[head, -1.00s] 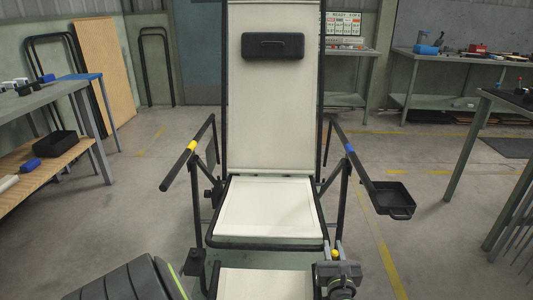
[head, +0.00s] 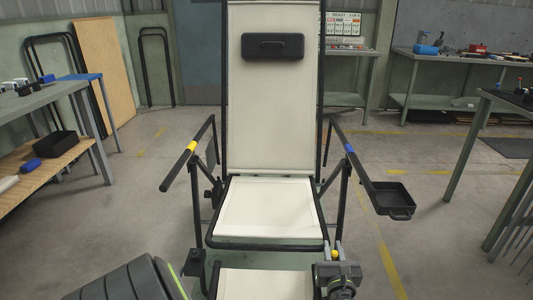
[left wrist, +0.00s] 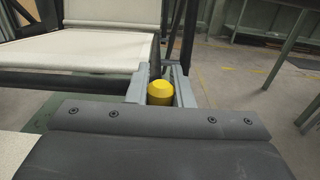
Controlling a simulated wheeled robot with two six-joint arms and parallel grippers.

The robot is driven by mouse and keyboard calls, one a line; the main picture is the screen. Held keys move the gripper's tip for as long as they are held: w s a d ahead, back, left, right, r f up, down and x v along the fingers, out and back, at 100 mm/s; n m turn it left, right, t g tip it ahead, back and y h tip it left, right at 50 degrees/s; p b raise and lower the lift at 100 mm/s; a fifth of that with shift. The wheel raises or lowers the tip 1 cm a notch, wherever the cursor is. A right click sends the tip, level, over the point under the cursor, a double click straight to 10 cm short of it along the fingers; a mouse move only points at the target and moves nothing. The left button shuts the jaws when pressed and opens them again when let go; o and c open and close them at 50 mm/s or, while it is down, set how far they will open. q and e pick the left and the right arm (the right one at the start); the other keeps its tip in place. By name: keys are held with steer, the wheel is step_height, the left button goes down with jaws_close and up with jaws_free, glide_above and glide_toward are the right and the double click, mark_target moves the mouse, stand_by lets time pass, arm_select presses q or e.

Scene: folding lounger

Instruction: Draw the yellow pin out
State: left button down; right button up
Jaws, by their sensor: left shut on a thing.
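The yellow pin (head: 335,254) shows as a small yellow head at the right front corner of the lounger's seat (head: 268,208). In the left wrist view its rounded yellow head (left wrist: 160,92) sits between two grey fingers. My left gripper (head: 333,250) is shut on it, with a finger on either side. The pin's lower part is hidden by the gripper, so I cannot tell how deep it sits. My right gripper is not in view.
The lounger has a tall cream backrest (head: 270,110) with a black headrest pad (head: 272,46). Black armrests carry a yellow band at left and a blue one at right. A black tray (head: 393,198) hangs at the right.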

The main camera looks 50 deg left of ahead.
arm_select(q)
steer(key=shift+r, duration=0.2)
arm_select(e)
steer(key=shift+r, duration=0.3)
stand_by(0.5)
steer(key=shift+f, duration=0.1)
